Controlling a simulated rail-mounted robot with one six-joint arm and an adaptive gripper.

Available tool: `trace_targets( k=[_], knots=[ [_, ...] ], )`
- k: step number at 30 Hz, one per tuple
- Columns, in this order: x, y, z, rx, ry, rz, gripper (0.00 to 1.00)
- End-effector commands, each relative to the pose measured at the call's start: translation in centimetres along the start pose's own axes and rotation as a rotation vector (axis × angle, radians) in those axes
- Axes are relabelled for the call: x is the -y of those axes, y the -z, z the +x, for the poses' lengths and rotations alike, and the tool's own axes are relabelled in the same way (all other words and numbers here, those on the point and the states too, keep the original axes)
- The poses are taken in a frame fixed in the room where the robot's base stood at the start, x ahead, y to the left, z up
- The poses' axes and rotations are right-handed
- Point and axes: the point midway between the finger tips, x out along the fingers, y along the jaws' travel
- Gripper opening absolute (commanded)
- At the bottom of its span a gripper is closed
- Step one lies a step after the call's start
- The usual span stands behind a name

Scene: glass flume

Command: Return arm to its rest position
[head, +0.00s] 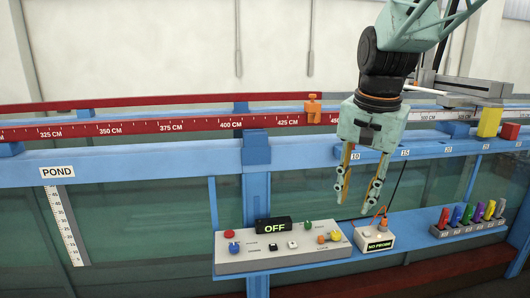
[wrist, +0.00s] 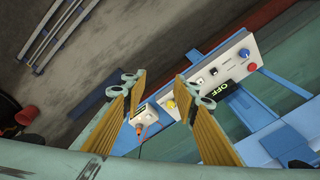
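My gripper (head: 357,190) hangs from my arm at the right of centre in the head view, fingers pointing down. Its two fingers are apart with nothing between them. In the wrist view the gripper (wrist: 154,87) also shows open, with its yellow-lined fingers spread. It is above and in front of the blue shelf, over the gap between the control panel (head: 280,253) and the small white box reading NO PROBE (head: 378,245). The gripper appears clear of both. The panel's display (head: 274,227) reads OFF.
A rack of several coloured probes (head: 468,228) stands on the shelf at right. Behind are the blue flume rail (head: 200,157), a red ruler (head: 150,128) with an orange slider (head: 313,106), and yellow (head: 490,122) and red (head: 510,131) blocks. Open floor (wrist: 110,50) shows in the wrist view.

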Motion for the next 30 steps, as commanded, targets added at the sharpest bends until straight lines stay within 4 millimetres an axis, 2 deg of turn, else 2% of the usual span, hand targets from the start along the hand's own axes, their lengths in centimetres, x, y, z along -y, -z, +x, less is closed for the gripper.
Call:
trace_targets(
  k=[16, 30],
  knots=[
    [-5.5, -7.7, -3.0, -0.041, 0.026, -0.189, 0.27],
    [-10.3, -14.4, -3.8, -0.079, 0.041, -0.352, 0.27]
  ],
)
